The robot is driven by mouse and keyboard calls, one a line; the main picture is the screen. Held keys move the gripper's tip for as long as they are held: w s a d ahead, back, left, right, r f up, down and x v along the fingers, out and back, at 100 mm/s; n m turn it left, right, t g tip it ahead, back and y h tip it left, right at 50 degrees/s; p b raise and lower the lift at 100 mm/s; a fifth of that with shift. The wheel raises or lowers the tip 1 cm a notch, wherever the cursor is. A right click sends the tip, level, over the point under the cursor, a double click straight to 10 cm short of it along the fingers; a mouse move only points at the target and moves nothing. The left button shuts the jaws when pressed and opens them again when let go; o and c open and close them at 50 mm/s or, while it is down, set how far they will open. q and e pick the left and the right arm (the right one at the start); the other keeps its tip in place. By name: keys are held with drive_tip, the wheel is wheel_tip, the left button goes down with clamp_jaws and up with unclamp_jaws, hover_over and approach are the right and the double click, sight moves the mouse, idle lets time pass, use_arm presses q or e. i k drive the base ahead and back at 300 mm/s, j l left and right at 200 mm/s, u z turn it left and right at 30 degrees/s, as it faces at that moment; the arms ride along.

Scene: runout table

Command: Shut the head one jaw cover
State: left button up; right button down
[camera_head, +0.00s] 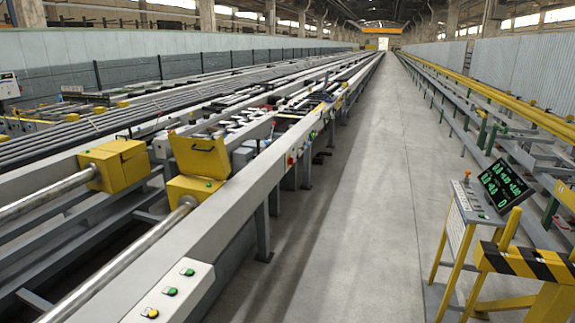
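Two yellow puller heads sit on the runout table at the left, each at the end of a long round metal rod. The nearer, right-hand head (190,190) has its yellow jaw cover (200,158) raised and tilted up, with a dark handle near its upper edge. The farther, left-hand head (117,164) looks like a closed box, with a dark handle on top. No label shows which one is head one. Neither of my grippers is in view.
A grey beam with a button panel (170,291) runs along the table's near side. A clear concrete aisle (345,220) lies to its right. A control stand with a lit green display (502,186) and a black-and-yellow striped barrier (528,262) stand at the right.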

sight(202, 158)
drive_tip(key=i+l, duration=0.1)
drive_tip(key=i, duration=0.55)
drive_tip(key=i+l+u, duration=0.1)
drive_tip(key=i, duration=0.55)
drive_tip(key=i+l, duration=0.15)
drive_tip(key=i, duration=0.5)
